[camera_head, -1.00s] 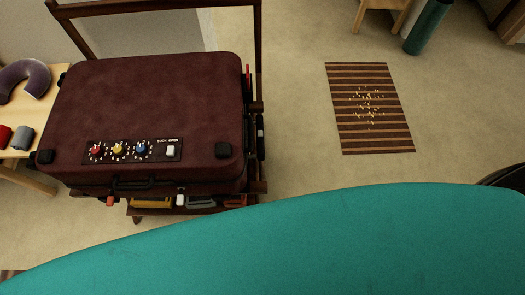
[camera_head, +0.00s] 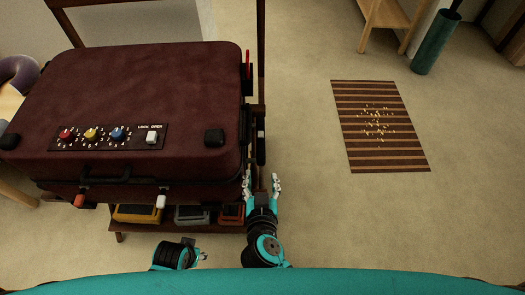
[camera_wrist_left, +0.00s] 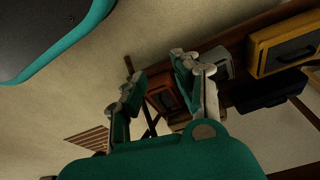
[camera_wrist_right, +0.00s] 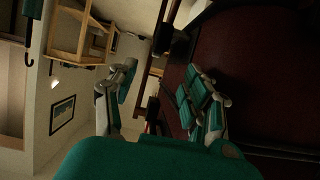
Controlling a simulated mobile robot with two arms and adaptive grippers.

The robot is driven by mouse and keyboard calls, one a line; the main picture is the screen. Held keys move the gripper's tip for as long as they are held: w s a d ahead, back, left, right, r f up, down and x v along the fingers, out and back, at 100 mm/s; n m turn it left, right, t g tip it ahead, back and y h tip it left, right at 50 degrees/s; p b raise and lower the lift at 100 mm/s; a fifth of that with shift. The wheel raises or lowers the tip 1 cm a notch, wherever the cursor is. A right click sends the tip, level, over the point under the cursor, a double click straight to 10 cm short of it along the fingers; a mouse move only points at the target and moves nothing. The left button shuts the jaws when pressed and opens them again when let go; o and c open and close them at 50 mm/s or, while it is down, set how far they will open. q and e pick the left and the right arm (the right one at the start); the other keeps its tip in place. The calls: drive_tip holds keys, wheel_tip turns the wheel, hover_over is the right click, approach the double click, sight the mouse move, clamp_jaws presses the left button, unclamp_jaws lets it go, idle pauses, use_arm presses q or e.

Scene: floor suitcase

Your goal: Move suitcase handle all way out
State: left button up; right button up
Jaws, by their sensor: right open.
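The dark red suitcase (camera_head: 130,95) lies flat on a dark wooden rack at the left of the head view. A black carry handle (camera_head: 103,181) sits on its front side. Black parts and a red piece (camera_head: 247,66) show along its right side; I cannot tell which is the pull-out handle. My right gripper (camera_head: 262,182) is open and empty, just off the suitcase's front right corner, pointing forward. In the right wrist view the suitcase (camera_wrist_right: 240,70) fills the right side, behind one finger. My left gripper (camera_head: 203,257) is low, in front of the rack; its fingers (camera_wrist_left: 158,80) are apart and empty.
The wooden rack (camera_head: 261,30) frames the suitcase, with coloured boxes (camera_head: 137,214) on its shelf below. A striped mat (camera_head: 350,125) with small bits lies right, near a wooden stool (camera_head: 385,14) and a green cylinder (camera_head: 435,42). The floor between rack and mat is clear.

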sight(261, 151)
drive_tip(key=b+x, duration=0.1)
drive_tip(key=x, duration=1.2)
drive_tip(key=shift+w+f, duration=0.35)
drive_tip(key=shift+w, duration=0.25)
use_arm(q)
drive_tip(key=r, duration=0.2)
drive_tip(key=w+r, duration=0.1)
drive_tip(key=r, duration=0.1)
drive_tip(key=shift+r, duration=0.1)
use_arm(e)
clamp_jaws()
